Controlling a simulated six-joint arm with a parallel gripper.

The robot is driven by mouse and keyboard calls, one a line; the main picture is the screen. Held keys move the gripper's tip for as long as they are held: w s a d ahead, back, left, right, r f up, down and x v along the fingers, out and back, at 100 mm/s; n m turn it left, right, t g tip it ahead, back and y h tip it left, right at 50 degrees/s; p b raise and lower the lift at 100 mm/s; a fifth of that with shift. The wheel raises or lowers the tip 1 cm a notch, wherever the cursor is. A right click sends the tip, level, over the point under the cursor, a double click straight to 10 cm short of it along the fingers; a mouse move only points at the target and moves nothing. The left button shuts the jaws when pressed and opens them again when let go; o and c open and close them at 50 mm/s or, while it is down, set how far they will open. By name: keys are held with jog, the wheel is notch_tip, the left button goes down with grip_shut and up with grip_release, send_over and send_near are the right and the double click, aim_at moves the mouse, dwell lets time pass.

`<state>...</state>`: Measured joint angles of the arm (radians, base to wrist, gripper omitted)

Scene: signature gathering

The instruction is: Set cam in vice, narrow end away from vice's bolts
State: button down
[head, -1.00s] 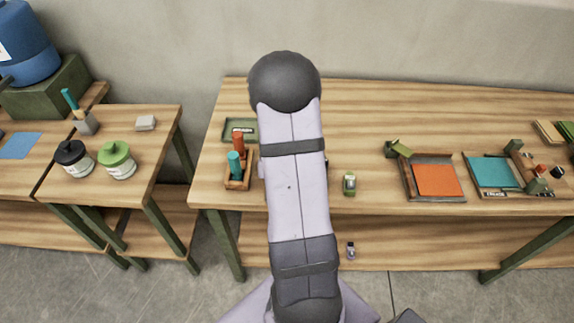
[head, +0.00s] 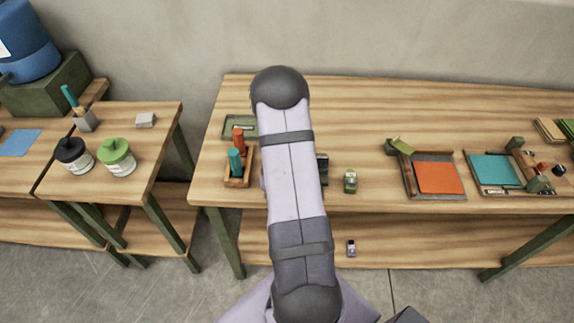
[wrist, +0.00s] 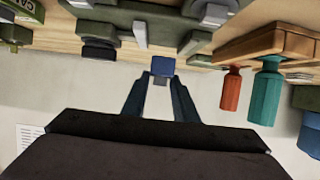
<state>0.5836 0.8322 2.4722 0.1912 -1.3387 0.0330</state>
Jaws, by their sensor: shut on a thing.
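My gripper (wrist: 161,92) shows in the wrist view with its two dark blue-grey fingers closed on a small blue and grey piece (wrist: 162,66), which I take to be the cam. Which end of it is narrow cannot be told. In the wrist view, which is upside down, grey-green blocky hardware (wrist: 205,22) lies past the fingertips; it may be part of the vice, but its jaws and bolts cannot be made out. In the head view my arm hides the gripper and the held piece. A dark green object (head: 322,168) shows just right of my arm.
A wooden tray (head: 240,183) with orange and teal handles stands left of my arm. A small green device (head: 350,181) stands to the right. Farther right are an orange pad (head: 439,178) and a teal pad (head: 494,170). The bench's back middle is clear.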

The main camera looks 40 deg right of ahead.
jog(key=shift+f+p, duration=0.35)
jog(key=shift+f, duration=1.4)
jog(key=shift+f, duration=0.1)
jog(key=shift+f, duration=0.1)
jog(key=c, duration=1.4)
grip_release()
jog(key=shift+a, duration=0.1)
jog(key=shift+s+a+r, duration=0.2)
jog(key=shift+s, duration=0.1)
jog(key=v, duration=0.2)
jog(key=p+v, duration=0.1)
jog(key=v, duration=0.2)
jog(key=shift+w+d+r, duration=0.1)
jog(key=shift+r, duration=0.1)
jog(key=shift+p+v, duration=0.95)
jog(key=shift+p, duration=0.15)
